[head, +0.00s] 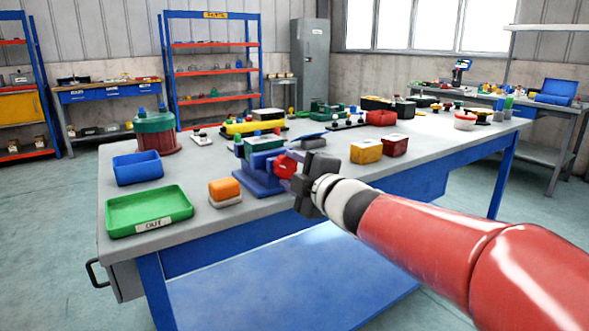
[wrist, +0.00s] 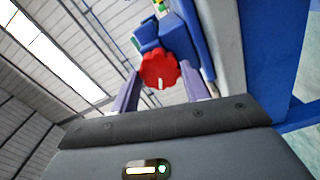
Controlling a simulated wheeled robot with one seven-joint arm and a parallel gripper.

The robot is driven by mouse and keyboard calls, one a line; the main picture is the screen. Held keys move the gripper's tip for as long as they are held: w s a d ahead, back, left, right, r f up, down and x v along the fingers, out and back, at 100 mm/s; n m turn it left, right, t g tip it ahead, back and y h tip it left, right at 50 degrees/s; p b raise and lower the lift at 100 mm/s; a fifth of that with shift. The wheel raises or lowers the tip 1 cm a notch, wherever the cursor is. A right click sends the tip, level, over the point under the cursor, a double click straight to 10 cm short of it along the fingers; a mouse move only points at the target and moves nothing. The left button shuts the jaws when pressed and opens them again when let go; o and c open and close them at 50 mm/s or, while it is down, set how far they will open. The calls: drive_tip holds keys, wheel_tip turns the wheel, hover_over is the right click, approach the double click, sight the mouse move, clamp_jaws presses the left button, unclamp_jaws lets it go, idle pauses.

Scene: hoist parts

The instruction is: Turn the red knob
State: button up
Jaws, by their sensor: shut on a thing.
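The red knob (head: 286,166) sits on the front of a blue fixture (head: 258,178) on the grey-topped workbench. My gripper (head: 297,172) is at the knob, at the right side of the fixture. In the wrist view the knob (wrist: 159,69) is a scalloped red disc with a short white mark near its lower edge. My two fingers (wrist: 162,95) reach up on either side of it, shut on the knob. The blue fixture (wrist: 165,35) shows behind the knob. The fingertips are partly hidden in the head view.
An orange-topped block (head: 225,190), a green OUT tray (head: 150,209) and a blue bin (head: 138,168) stand left of the fixture. Yellow (head: 366,151) and red (head: 395,145) boxes stand to its right. A green-and-red drum (head: 155,131) is at the back left. The bench's front edge runs below my gripper.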

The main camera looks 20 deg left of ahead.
drive_tip(key=shift+w+d+r+m, duration=0.15)
drive_tip(key=shift+r+m, duration=0.1)
drive_tip(key=shift+m, duration=0.15)
drive_tip(key=o, duration=0.9)
drive_tip(key=shift+o, duration=0.4)
drive_tip(key=shift+f, duration=0.1)
drive_tip(key=v, duration=0.8)
